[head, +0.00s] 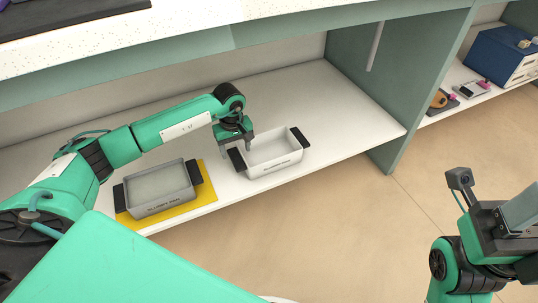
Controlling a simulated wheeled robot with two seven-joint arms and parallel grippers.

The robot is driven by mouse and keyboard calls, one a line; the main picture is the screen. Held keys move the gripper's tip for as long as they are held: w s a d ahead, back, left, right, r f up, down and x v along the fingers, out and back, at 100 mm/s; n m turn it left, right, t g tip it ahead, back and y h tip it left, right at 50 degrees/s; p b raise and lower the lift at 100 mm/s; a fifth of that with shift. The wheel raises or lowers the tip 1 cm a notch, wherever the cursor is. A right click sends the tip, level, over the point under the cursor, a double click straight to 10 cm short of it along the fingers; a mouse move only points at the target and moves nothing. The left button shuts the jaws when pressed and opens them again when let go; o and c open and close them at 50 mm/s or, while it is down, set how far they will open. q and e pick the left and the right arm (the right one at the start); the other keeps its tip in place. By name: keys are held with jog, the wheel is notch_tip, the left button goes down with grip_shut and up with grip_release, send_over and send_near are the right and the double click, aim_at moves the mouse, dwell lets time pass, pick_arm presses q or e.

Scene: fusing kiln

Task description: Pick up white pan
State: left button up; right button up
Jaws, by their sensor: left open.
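The white pan (275,166) with two black handles sits on the white shelf, right of the grey pan. My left gripper (241,146) is open and points down at the pan's left end, close to its left black handle (236,160). Whether the fingers touch the handle or the rim cannot be told. The gripper hides part of the pan's back left corner. My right gripper (511,214) is at the right edge, partly cut off, away from the shelf, and its jaws do not show clearly.
A grey pan (160,207) with black handles sits on a yellow mat (207,193) at the left. A green divider (392,80) stands right of the pan. The white countertop (180,30) overhangs the shelf (340,120). A blue box (500,57) is far right.

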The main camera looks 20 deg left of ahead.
aim_at(237, 157)
pick_arm(q)
notch_tip(237, 157, down, 4)
jog(key=shift+f+b, duration=0.2)
jog(key=shift+b, duration=0.8)
jog(key=shift+r, duration=0.1)
jog(key=c, duration=1.3)
